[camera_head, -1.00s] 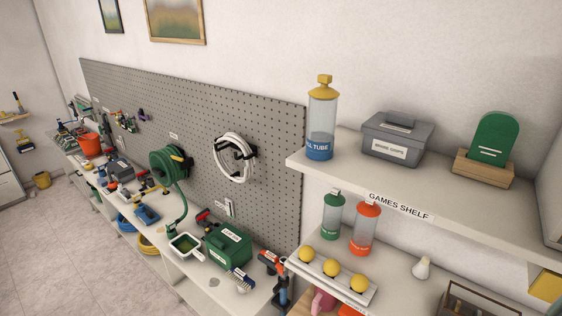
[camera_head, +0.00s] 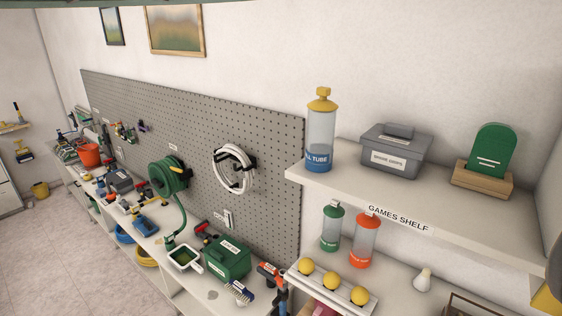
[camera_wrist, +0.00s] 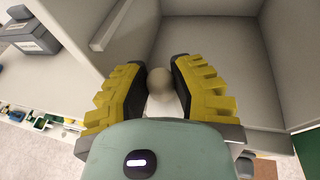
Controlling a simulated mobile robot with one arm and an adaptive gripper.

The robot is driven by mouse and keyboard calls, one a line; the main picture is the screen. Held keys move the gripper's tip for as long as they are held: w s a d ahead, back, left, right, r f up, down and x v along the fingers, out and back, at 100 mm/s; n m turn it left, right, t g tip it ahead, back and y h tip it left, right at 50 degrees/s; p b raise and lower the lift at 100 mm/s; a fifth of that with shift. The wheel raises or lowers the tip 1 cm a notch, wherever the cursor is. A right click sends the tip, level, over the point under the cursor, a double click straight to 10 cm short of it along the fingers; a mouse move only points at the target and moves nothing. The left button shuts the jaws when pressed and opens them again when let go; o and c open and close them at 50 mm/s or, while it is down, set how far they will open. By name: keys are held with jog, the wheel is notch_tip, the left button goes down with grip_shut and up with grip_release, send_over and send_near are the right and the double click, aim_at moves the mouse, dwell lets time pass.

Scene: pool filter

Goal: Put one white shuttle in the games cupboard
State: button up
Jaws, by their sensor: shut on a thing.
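My gripper (camera_wrist: 160,72) is shut on a white shuttle (camera_wrist: 161,104) in the wrist view. The shuttle sits between the yellow-and-dark fingers with its rounded pale tip (camera_wrist: 160,80) showing; the fingers and palm hide much of the rest. Beyond the fingertips is the pale grey interior of an open compartment (camera_wrist: 208,50), which looks like the games cupboard. A panel with a bar handle (camera_wrist: 122,25) stands at its left. I cannot tell how far inside the shuttle is. Another white shuttle (camera_head: 423,279) stands on the lower shelf in the head view.
The games shelf (camera_head: 440,222) holds a blue-based tube (camera_head: 320,135), a grey lidded box (camera_head: 396,152) and a green paddle in a wooden stand (camera_head: 484,180). Below are a green-capped tube (camera_head: 332,226), an orange-capped tube (camera_head: 364,240) and yellow balls (camera_head: 331,281).

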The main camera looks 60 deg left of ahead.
jog(key=w+a, duration=0.1)
jog(key=w, duration=0.1)
jog(key=w+a, duration=0.1)
jog(key=w, duration=0.4)
jog(key=shift+w+a+f, duration=0.2)
jog(key=shift+w+a, duration=0.1)
jog(key=shift+a, duration=0.1)
jog(key=shift+d+f+b, duration=0.15)
jog(key=shift+f+b, duration=0.15)
jog(key=shift+f, duration=0.8)
jog(key=o, duration=1.5)
jog(key=shift+s, duration=0.1)
